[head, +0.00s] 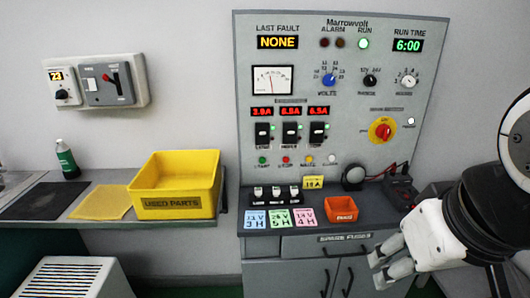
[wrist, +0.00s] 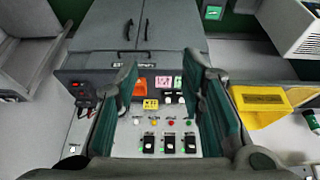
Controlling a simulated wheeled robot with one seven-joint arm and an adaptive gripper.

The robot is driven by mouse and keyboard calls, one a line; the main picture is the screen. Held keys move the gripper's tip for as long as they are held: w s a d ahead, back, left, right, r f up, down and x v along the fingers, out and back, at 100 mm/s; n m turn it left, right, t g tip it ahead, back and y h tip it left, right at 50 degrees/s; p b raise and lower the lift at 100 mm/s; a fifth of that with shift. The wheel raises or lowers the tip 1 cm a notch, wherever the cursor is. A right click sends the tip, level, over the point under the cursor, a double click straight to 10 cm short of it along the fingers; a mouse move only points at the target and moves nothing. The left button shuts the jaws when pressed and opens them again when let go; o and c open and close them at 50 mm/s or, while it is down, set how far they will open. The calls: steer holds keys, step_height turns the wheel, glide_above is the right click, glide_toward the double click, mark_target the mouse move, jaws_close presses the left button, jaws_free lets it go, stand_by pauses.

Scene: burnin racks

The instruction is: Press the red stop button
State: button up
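The red stop button (head: 286,160) is a small round button in the row low on the Marrowvolt panel (head: 345,90), between a green button (head: 262,160) and a yellow one (head: 309,160). In the wrist view the panel is upside down, and the red button (wrist: 170,122) shows between the two fingers. My gripper (head: 382,262) is at the lower right in the head view, in front of the cabinet and to the right of and below the button. In the wrist view my gripper (wrist: 160,75) is open, its fingers wide apart with nothing held.
A shelf below the panel holds black switches (head: 272,195), coloured cards (head: 279,219), an orange bin (head: 341,209) and a black round device (head: 353,177). A red rotary switch (head: 382,130) is on the right of the panel. A yellow bin (head: 176,183) stands on the left bench.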

jaws_close()
stand_by(1.1)
